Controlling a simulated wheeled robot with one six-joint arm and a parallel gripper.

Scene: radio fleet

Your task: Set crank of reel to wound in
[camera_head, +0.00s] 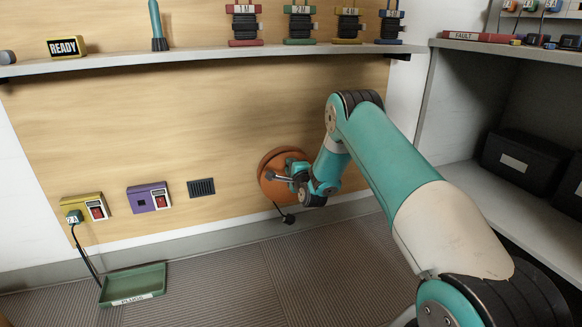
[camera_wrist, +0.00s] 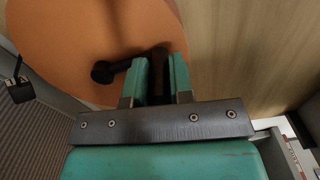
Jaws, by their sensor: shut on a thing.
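The reel is an orange disc (camera_head: 269,163) on the wooden wall panel, low and right of the middle in the head view. It also fills the upper left of the wrist view (camera_wrist: 60,35). Its crank shows as a short dark bar with a rounded end (camera_wrist: 104,72) left of my fingers in the wrist view, and as a grey bar (camera_head: 280,177) in the head view. My gripper (camera_head: 296,173) is at the disc's face, its two teal fingers (camera_wrist: 160,75) closed around a dark part of the crank. The part between the fingers is mostly hidden.
A black plug (camera_head: 289,218) hangs on a cord below the reel. A vent (camera_head: 201,187), a purple switch box (camera_head: 149,197) and a yellow switch box (camera_head: 86,207) are to the left. A green tray (camera_head: 133,285) lies on the floor. A shelf unit (camera_head: 470,185) stands right.

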